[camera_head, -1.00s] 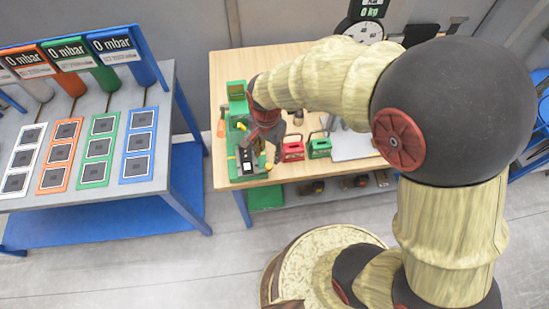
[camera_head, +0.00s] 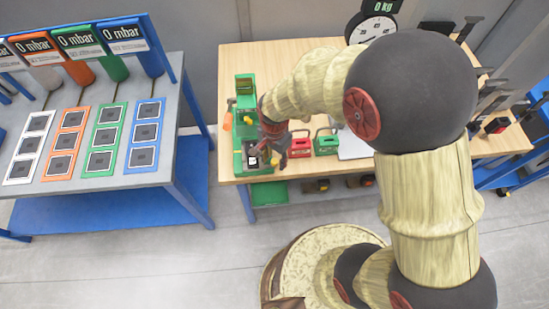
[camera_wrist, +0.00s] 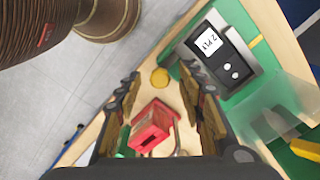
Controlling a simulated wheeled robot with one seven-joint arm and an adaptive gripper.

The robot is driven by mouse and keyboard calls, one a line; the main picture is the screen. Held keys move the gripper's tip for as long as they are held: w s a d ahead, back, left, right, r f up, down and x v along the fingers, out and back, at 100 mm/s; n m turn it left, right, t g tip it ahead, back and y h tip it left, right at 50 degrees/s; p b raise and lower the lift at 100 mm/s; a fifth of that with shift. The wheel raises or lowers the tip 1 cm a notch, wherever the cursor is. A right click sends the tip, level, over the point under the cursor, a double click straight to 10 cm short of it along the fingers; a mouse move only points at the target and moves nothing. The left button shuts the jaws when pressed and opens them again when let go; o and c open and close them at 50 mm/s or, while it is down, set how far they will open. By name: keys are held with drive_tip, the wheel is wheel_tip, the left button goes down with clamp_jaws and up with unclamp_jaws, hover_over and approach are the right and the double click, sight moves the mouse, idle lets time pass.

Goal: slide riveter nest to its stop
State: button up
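The green riveter (camera_head: 244,100) stands at the left end of the wooden table. Its nest appears to be the dark block with a white label at the riveter's front (camera_head: 253,160); in the wrist view it is a grey-and-black block marked "2 PLY" (camera_wrist: 222,58) on a green base. My gripper (camera_head: 280,152) hangs just right of the nest and partly covers it in the head view. In the wrist view my gripper (camera_wrist: 165,105) has its two fingers spread with nothing held between them. The nest lies outside the fingers, beyond the right one; I cannot tell whether they touch.
A red crate (camera_wrist: 151,126) stands on the table below the fingers, with a green crate (camera_head: 326,145) beside it. A round yellow knob (camera_wrist: 160,77) and a translucent green guard (camera_wrist: 270,105) are near the nest. A scale (camera_head: 377,28) stands at the back.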

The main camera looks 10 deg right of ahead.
drive_tip(key=shift+c, duration=1.2)
clamp_jaws()
